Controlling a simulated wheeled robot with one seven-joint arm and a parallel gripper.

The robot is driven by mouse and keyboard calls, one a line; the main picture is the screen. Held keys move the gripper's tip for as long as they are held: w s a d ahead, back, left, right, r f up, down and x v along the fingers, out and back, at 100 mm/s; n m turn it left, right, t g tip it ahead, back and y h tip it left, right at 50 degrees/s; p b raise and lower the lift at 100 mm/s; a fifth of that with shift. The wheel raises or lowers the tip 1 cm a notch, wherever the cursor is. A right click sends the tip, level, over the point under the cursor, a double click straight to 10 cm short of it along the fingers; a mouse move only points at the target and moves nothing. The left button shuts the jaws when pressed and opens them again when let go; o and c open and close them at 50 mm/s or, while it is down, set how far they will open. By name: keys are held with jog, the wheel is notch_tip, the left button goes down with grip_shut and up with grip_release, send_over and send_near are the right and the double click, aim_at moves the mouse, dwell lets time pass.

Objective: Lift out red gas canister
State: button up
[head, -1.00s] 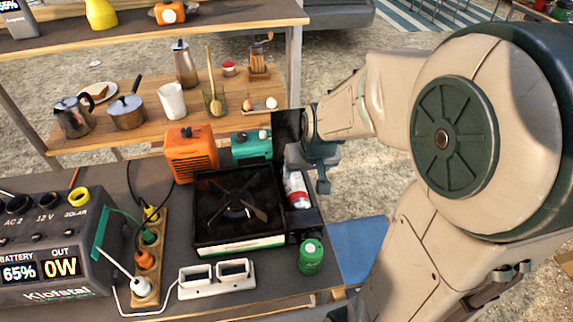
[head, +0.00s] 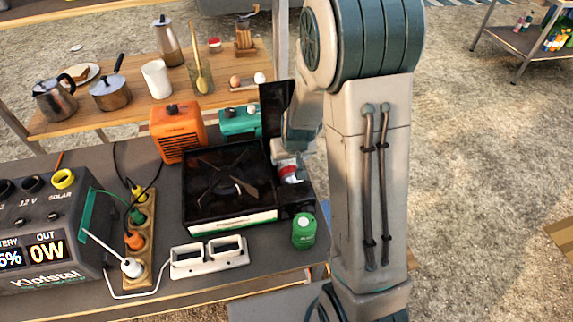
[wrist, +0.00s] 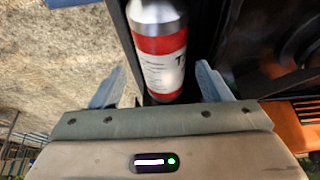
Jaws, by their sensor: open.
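The red gas canister, white and red with a grey metal end, lies in the side compartment of the black camping stove (head: 230,215). In the head view only part of the canister (head: 290,172) shows, beside my arm. In the wrist view the canister (wrist: 160,50) runs from the top edge down between my fingers. My gripper (wrist: 157,88) is open, with one blue-grey finger on either side of the canister. I cannot tell whether either finger touches it. My forearm and wrist hide most of my gripper in the head view.
A green canister (head: 304,231) stands in front of the compartment. The black lid (head: 276,108) stands upright behind it. A teal device (head: 240,122) and an orange heater (head: 177,133) are behind the stove.

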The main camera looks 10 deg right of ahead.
aim_at(287, 161)
jog(key=shift+w+p+x, duration=0.2)
jog(key=shift+x, duration=1.15)
jog(key=shift+w+p+x, duration=0.15)
jog(key=shift+x, duration=1.25)
jog(key=shift+a+r, duration=0.15)
jog(key=c, duration=0.9)
jog(key=shift+c, duration=0.2)
notch_tip(287, 161, up, 12)
jog(key=s+b, duration=0.3)
jog(key=s, duration=1.2)
jog(key=shift+s+f, duration=0.15)
jog(key=shift+f, duration=0.05)
jog(key=shift+s+r+b, duration=0.2)
jog(key=shift+s+b, duration=1.15)
jog(key=shift+b, duration=0.9)
